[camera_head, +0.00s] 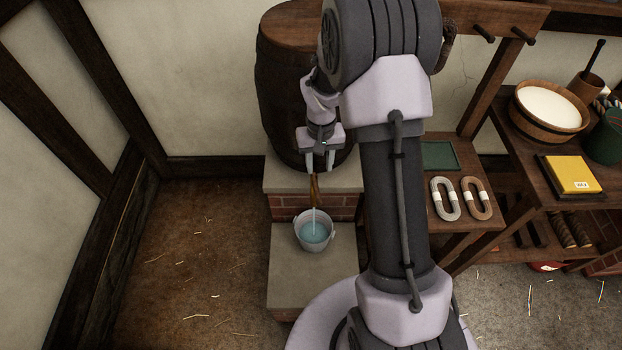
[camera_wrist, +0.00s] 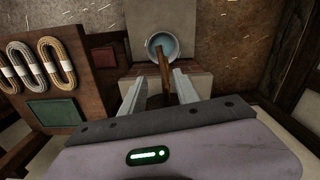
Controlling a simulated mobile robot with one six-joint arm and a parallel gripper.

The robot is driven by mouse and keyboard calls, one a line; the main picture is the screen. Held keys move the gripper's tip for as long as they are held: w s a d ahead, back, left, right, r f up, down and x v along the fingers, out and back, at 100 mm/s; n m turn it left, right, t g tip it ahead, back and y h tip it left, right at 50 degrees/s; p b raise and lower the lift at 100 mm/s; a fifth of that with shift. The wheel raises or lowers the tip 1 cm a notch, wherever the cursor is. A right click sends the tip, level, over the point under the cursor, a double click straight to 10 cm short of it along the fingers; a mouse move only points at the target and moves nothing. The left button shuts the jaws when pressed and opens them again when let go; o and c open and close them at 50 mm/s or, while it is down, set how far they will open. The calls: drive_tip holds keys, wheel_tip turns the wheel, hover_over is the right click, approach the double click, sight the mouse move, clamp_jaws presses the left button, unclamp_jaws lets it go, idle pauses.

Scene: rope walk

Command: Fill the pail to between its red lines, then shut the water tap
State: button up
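The pail (camera_head: 301,240), pale grey, stands upright on a low stone-topped step in the head view, with blue water inside. A thin stream falls into it from the brown wooden tap (camera_head: 315,187) on the dark barrel. The pail (camera_wrist: 148,46) and tap (camera_wrist: 164,68) also show in the wrist view. My gripper (camera_head: 320,168) is just above the tap in the head view. Its fingers (camera_wrist: 160,76) are apart, with the tap's wood showing between them; I cannot tell whether they touch it. The pail's red lines cannot be made out, so the level against them is unclear.
The barrel (camera_head: 278,105) stands on a brick and stone base (camera_head: 285,184). To the right, a wooden bench holds rope coils (camera_head: 445,199) and a green mat (camera_head: 438,155). Beyond are a wooden tub (camera_head: 526,126) and a yellow book (camera_head: 569,174). The straw-strewn floor at left is open.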

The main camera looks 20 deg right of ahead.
sight(318, 194)
wheel_tip(318, 194, down, 14)
drive_tip(key=b, duration=0.4)
drive_tip(key=shift+w, duration=0.1)
clamp_jaws()
idle(1.1)
